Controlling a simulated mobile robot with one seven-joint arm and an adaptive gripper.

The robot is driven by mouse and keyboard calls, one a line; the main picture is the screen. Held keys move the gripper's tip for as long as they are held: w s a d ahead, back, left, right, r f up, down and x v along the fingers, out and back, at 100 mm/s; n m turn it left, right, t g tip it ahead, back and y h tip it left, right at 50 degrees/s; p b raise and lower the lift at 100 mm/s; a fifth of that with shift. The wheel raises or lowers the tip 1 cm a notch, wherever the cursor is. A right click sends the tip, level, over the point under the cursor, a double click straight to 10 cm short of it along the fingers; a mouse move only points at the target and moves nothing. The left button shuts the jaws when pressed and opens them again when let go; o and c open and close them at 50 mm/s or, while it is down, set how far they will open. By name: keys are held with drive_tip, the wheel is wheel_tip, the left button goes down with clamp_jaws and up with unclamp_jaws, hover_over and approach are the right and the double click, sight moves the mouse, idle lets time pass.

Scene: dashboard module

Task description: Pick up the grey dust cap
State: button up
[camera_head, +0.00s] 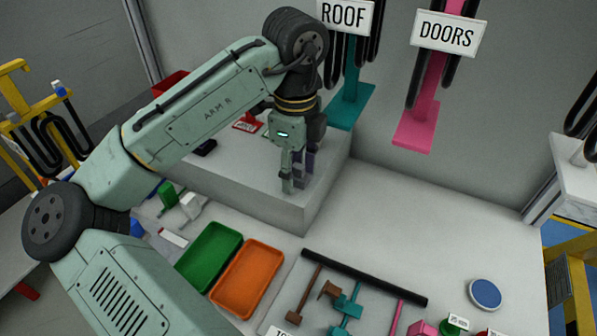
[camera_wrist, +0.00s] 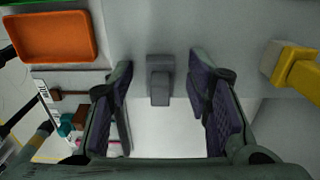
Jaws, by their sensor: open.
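A small grey block-like part, which looks like the grey dust cap (camera_wrist: 160,80), shows in the wrist view between my two fingers. There is a visible gap on each side of it. My gripper (camera_wrist: 163,88) is open and points down, with its dark ridged pads facing each other. In the head view, my gripper (camera_head: 298,182) is low over the raised grey block (camera_head: 305,212), near its front edge. The dust cap cannot be made out there, as my fingers cover that spot.
A green tray (camera_head: 211,256) and an orange tray (camera_head: 247,278) lie in front of the raised block. A black bar (camera_head: 365,278) with coloured parts is front right, near a blue disc (camera_head: 486,293). In the wrist view, a yellow part (camera_wrist: 297,68) stands right of my fingers.

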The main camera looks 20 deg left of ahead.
drive_tip(key=c, duration=0.8)
drive_tip(key=shift+r, duration=0.2)
drive_tip(key=shift+c, duration=0.2)
